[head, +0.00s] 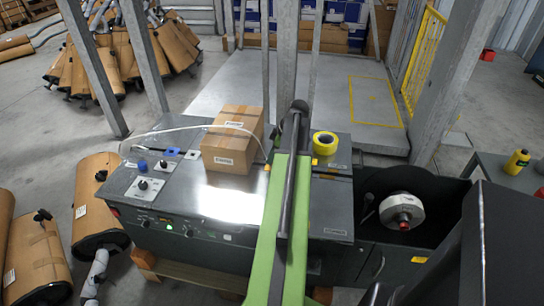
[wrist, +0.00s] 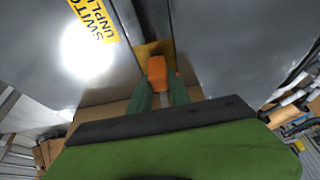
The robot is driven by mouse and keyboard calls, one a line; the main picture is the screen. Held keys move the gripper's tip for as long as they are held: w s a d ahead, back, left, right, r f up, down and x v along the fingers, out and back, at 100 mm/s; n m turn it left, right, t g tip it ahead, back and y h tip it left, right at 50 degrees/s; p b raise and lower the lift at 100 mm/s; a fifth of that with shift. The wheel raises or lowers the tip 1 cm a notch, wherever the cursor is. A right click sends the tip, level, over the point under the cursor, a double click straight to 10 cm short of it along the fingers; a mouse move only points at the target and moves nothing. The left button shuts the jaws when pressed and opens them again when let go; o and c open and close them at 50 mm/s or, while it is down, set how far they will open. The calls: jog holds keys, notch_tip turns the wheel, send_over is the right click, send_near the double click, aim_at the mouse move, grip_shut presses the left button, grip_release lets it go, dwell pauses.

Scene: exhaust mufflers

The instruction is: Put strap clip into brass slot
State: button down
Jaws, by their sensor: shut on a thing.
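In the wrist view my gripper (wrist: 160,90) has its two green fingers shut on an orange piece, the strap clip (wrist: 157,70). The clip sticks out beyond the fingertips. Just past it is a brass-coloured patch, the brass slot (wrist: 153,48), at the end of a dark groove between two grey panels. The clip's far end overlaps the brass in the picture; I cannot tell whether it touches or is inside. In the head view my green arm covers the gripper, and I cannot make out the clip or slot there.
A grey strapping machine (head: 205,205) carries a cardboard box (head: 232,140) under a clear strap loop (head: 190,127). A yellow tape roll (head: 325,143) lies right of my arm. A white reel (head: 400,211) sits in a bin at right. Wrapped mufflers (head: 38,255) lie at left.

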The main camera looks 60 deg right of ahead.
jog(key=shift+f, duration=0.35)
jog(key=c, duration=1.1)
grip_release()
jog(key=shift+c, duration=0.2)
jog(key=p+v, duration=1.5)
jog(key=v, duration=0.2)
jog(key=shift+r+p, duration=0.3)
jog(key=shift+p, duration=0.05)
